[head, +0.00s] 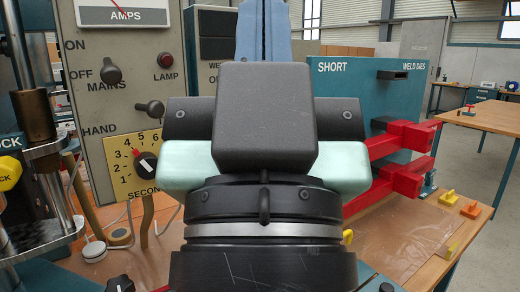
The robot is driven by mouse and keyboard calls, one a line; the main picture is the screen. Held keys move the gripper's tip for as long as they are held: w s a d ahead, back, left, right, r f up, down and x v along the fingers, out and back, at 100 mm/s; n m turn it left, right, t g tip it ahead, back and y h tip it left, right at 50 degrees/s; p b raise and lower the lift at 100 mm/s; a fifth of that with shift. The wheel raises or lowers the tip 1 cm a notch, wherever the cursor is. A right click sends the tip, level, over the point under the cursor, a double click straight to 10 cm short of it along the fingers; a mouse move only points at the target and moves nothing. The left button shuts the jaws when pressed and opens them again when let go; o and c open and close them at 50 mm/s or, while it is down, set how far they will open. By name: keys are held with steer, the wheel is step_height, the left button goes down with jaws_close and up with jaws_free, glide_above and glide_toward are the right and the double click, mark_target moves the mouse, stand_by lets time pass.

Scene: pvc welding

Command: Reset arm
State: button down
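My gripper (265,125) fills the middle of the head view, seen from behind. Its dark body, two pale green side parts and the black and silver wrist below show. Its fingertips are hidden behind the body, so I cannot tell whether they are open or whether anything is between them. It is in front of a welding machine with a grey control panel (120,85) on the left and a teal box marked SHORT and WELD DIES (350,95) on the right.
The panel carries a MAINS knob (110,71), a red lamp (165,60) and a yellow seconds dial (133,165). Red clamp-like parts (405,137) stick out at the right. Small yellow and orange pieces (448,197) lie on the bench. Another wooden table (485,118) stands behind right.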

step_height(320, 180, up, 22)
steer(key=p, duration=2)
steer(key=shift+r, duration=0.15)
steer(key=shift+a, duration=0.2)
